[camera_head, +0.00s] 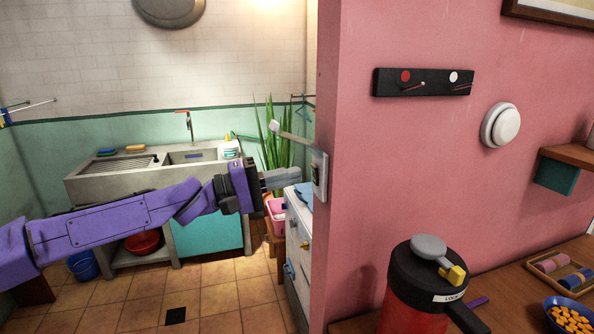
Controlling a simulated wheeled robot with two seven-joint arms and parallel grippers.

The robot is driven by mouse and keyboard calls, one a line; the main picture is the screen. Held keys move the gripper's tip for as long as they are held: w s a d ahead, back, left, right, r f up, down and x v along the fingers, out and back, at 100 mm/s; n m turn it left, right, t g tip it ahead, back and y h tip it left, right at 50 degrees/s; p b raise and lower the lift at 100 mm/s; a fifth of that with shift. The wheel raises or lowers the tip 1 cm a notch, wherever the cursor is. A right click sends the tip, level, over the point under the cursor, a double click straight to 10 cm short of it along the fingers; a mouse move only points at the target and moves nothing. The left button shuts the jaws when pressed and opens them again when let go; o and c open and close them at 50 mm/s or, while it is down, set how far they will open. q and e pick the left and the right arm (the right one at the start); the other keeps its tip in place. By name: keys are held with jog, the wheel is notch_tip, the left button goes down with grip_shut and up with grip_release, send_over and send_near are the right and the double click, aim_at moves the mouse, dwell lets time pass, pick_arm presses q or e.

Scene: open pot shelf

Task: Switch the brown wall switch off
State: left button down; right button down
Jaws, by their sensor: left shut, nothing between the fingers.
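The wall switch (320,176) is a pale plate with a dark brownish middle, mounted on the end of the pink wall. My left arm reaches in from the left, and its left gripper (296,174) points right toward the switch. The grey fingers are shut with nothing between them. Their tips lie just left of the plate in the picture; I cannot tell whether they touch it. Which way the switch is set is too small to tell. My right gripper is not in view.
The pink wall (400,150) fills the right side, with a black hook rack (422,83) and a round white fixture (500,126). A red and black jug (415,290) stands on the wooden counter. A sink (120,178) and a white cabinet (297,245) are behind my arm.

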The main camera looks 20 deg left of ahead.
aim_at(314, 175)
pick_arm(q)
jog(key=shift+x, duration=1.15)
